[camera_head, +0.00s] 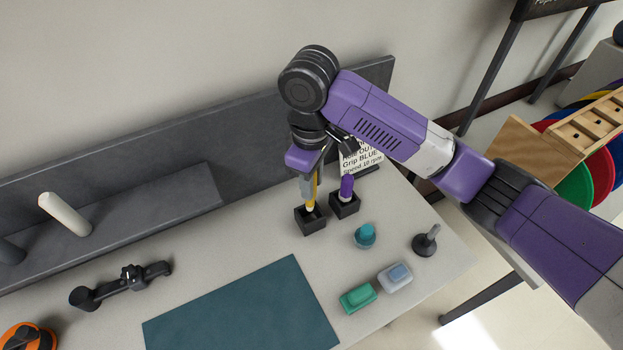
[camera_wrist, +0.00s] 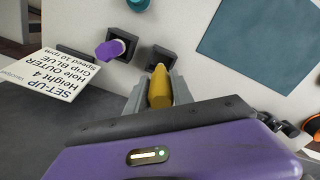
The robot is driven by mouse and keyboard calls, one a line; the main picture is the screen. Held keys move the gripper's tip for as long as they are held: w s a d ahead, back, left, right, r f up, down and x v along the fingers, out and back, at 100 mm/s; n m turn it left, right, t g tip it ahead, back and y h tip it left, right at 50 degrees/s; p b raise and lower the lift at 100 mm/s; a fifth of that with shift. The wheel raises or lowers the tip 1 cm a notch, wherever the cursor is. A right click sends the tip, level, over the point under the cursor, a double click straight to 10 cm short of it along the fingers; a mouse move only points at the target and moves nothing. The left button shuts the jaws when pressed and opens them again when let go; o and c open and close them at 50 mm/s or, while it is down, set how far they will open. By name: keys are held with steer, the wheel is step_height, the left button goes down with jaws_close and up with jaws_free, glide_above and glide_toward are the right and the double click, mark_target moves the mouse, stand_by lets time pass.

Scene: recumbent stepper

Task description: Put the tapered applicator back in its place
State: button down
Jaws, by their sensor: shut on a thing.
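The tapered applicator, yellow with a pale lower tip (camera_head: 311,193), hangs upright in my gripper (camera_head: 313,180). In the wrist view the yellow applicator (camera_wrist: 160,88) sits between the two grey fingers of my gripper (camera_wrist: 159,98), which are shut on it. A black square holder (camera_head: 311,222) stands directly below, and the tip is at its opening. I cannot tell how far the tip is inside. The holder also shows just beyond the applicator in the wrist view (camera_wrist: 163,54). A purple applicator (camera_head: 346,188) stands in the neighbouring black holder (camera_head: 345,207).
A printed set-up card (camera_head: 362,160) stands behind the holders. A teal knob (camera_head: 365,236), a black peg on a base (camera_head: 426,242), green (camera_head: 358,297) and grey-blue (camera_head: 396,276) blocks lie in front. A teal mat (camera_head: 245,312) covers the table's front. A grey panel (camera_head: 150,155) rises behind.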

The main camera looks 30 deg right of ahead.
mark_target(312, 205)
steer(key=shift+f+b, duration=1.7)
steer(key=shift+f, duration=1.7)
steer(key=c, duration=1)
jaws_free()
steer(key=shift+r, duration=0.1)
step_height(312, 205, up, 8)
steer(key=shift+f+p, duration=0.15)
steer(key=shift+p, duration=0.2)
